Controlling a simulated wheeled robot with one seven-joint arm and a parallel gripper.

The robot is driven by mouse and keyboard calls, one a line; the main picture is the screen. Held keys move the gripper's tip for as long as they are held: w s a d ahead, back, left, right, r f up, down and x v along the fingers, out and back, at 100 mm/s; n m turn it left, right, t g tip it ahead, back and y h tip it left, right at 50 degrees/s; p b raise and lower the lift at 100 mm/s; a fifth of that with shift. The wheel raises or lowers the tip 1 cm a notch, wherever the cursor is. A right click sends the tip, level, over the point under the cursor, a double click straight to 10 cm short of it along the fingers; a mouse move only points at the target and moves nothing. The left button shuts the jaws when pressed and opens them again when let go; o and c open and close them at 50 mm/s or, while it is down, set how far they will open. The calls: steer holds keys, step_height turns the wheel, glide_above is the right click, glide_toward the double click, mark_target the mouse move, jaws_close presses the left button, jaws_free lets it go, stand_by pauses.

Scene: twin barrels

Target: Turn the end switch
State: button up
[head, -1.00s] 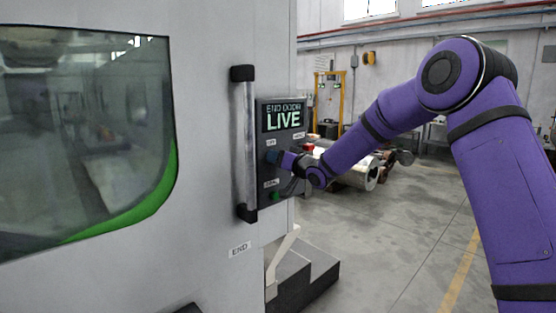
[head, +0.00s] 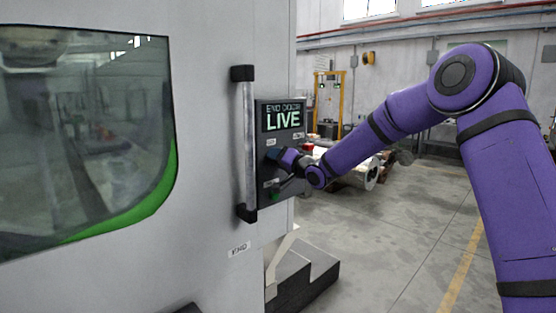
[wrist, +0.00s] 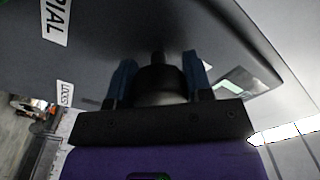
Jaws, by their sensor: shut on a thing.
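The dark control panel (head: 263,178) is on the machine's grey wall. Its screen (head: 283,118) reads "END DOOR LIVE" in pale green. My gripper (head: 274,155) is at the panel's middle, below the screen, and covers the switch in the head view. In the wrist view my gripper (wrist: 159,70) has its two blue fingers on either side of a dark round switch knob (wrist: 160,82), shut on it. The knob's pointing direction is hard to tell. Small white labels (wrist: 65,94) lie on the panel near it; their words are only partly readable.
A vertical door handle (head: 249,145) stands just left of the panel. A green control (head: 275,196) is low on the panel, below my gripper. A window (head: 85,130) fills the left. Dark steps (head: 305,275) lie below; the floor to the right is open.

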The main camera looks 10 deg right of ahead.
steer(key=o, duration=0.9)
steer(key=v, duration=1)
steer(key=shift+s+d, duration=0.25)
steer(key=shift+s, duration=0.05)
